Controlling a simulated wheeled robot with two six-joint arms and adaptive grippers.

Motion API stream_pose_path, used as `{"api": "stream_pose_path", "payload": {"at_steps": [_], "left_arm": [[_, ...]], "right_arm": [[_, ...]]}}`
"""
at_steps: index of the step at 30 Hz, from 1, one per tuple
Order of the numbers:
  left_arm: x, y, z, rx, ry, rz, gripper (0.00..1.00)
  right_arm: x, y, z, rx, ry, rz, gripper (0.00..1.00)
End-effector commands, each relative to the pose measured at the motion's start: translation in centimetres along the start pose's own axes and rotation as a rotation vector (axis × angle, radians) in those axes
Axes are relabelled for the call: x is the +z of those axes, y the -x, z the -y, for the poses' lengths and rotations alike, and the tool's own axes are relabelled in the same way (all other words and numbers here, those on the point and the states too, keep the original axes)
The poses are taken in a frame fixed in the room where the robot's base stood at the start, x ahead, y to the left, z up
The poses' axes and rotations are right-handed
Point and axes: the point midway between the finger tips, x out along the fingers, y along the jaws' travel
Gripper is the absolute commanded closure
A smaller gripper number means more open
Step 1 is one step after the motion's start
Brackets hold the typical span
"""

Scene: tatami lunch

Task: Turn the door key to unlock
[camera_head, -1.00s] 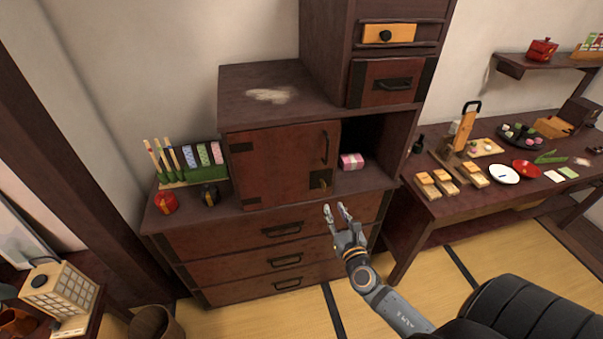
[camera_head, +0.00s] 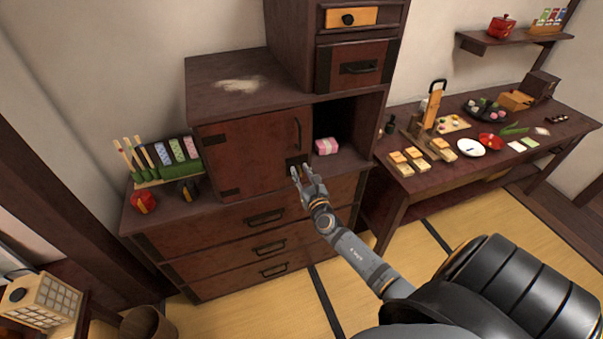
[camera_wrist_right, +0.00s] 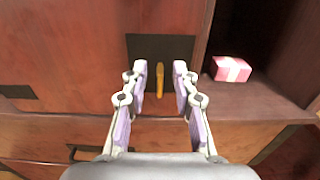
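The cabinet door (camera_head: 250,155) is reddish wood and looks shut, with a dark handle (camera_head: 297,133) near its right edge. In the right wrist view a brass key (camera_wrist_right: 160,84) stands out from the dark lock plate (camera_wrist_right: 150,48) at the door's lower right corner. My right gripper (camera_head: 301,174) is in front of the lock plate. It also shows in the right wrist view (camera_wrist_right: 160,88), open, with one finger on each side of the key and a gap to both. In the head view the gripper hides the key. My left gripper is not in view.
A pink box (camera_head: 326,146) stands in the open compartment right of the door. Drawers (camera_head: 250,225) lie below the door. A sushi table (camera_head: 400,180) stands at the right. A skewer stand (camera_head: 165,176) is at the left.

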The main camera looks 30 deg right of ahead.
Motion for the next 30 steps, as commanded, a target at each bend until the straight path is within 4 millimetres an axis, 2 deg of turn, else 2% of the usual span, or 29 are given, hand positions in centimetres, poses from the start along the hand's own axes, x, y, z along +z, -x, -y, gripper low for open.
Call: {"api": "stream_pose_path", "payload": {"at_steps": [3, 9, 10, 22, 30], "left_arm": [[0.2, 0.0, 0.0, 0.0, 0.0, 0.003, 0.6], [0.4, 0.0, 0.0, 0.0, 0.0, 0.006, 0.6], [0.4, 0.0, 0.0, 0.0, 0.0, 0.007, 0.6], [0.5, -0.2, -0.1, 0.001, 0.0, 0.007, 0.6], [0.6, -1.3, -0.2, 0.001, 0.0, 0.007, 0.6]], "right_arm": [[0.0, 0.0, 0.0, 0.0, 0.0, 0.0, 0.72], [0.0, 0.0, 0.0, 0.0, 0.0, 0.0, 0.99], [0.0, 0.0, 0.0, 0.0, 0.0, 0.0, 1.0], [-0.1, 0.0, 0.0, 0.0, -0.019, 0.0, 1.0], [-0.2, 0.0, 0.1, 0.0, -0.151, 0.001, 1.0]]}}
